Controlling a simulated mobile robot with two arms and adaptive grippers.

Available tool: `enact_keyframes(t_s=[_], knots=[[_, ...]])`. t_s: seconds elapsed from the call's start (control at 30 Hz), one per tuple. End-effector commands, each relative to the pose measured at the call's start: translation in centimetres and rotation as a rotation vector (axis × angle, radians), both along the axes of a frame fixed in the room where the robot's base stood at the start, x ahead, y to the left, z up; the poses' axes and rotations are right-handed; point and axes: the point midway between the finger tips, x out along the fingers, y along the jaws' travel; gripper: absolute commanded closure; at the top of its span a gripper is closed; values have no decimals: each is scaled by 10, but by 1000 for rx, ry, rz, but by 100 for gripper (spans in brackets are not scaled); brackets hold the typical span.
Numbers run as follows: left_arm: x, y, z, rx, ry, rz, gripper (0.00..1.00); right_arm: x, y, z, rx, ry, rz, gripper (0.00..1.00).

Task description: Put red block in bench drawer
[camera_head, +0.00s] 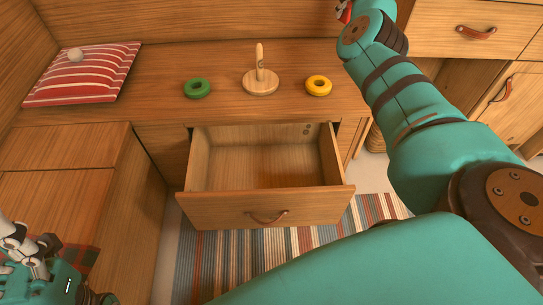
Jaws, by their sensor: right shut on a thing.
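The bench drawer (265,208) is pulled out from under the bench top, and its inside looks empty. It has a leather pull on its front. My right arm reaches up to the top edge, right of the drawer. My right gripper (346,10) is mostly hidden behind its wrist. It is shut on the red block (345,14), of which only a small red patch shows, above and beyond the drawer. My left gripper (30,248) is at the lower left, partly cut off, away from the drawer. Its jaw opening is unclear.
On the bench top (150,95) stand a green ring (197,88), a wooden peg stand (261,80) and a yellow ring (318,86). A striped rug (240,260) covers the floor; cabinets (460,30) stand right.

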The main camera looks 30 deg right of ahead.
Motion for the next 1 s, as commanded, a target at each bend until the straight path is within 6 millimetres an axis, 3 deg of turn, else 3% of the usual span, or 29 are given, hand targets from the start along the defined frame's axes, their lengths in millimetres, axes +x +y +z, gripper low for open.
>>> enact_keyframes(t_s=[0.2,0.4,1.0], knots=[[1,0,1,1,-4,1,34,14,26,-23,1,6,391,89],[2,0,0,3,-3,1,34,23,52,-31,1,1,590,89],[1,0,1,1,-6,3,34,31,95,-38,-4,0,862,89]])
